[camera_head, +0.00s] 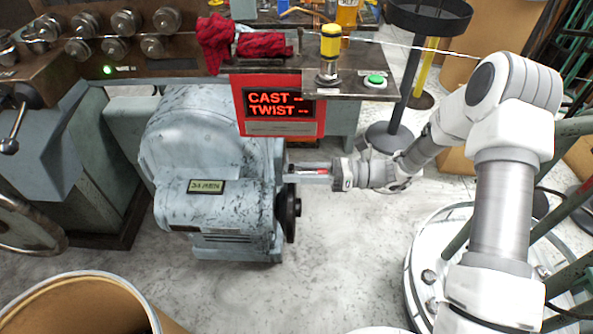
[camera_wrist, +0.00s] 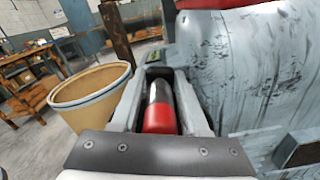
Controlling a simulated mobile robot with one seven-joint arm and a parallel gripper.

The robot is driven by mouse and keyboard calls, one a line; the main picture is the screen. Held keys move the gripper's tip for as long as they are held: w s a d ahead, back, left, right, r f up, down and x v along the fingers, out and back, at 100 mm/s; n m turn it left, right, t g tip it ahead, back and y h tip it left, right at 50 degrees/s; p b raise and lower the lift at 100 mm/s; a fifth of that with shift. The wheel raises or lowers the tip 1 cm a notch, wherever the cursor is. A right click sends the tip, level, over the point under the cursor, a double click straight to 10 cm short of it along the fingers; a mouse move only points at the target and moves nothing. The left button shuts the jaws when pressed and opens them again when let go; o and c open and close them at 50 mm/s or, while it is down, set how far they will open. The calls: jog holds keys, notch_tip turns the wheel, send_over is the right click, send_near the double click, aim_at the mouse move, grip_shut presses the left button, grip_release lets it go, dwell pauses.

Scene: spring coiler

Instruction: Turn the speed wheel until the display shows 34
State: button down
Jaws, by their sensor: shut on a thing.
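The speed wheel (camera_head: 291,212) is a black handwheel on the right side of the grey, scuffed drive housing (camera_head: 215,140). A small dark display (camera_head: 207,187) on the housing front has pale green characters that seem to read "34 /MIN". My gripper (camera_head: 312,172) reaches in from the right at the top of the wheel. In the wrist view its fingers (camera_wrist: 165,105) are shut around a handle (camera_wrist: 160,118) with a red lower part and a dark, shiny upper part. Most of the wheel is hidden in the wrist view.
A red panel (camera_head: 278,128) above shows "CAST --" and "TWIST --". A yellow-topped beacon (camera_head: 330,50) and a green button (camera_head: 375,80) are on the bench. A fibre drum (camera_head: 75,305) stands at front left. The floor (camera_head: 330,260) below my arm is clear.

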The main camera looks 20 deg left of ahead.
jog(key=c, duration=0.6)
grip_release()
jog(key=shift+d, duration=0.1)
jog(key=p+v, duration=0.2)
jog(key=v, duration=1.5)
jog(key=shift+d, duration=0.2)
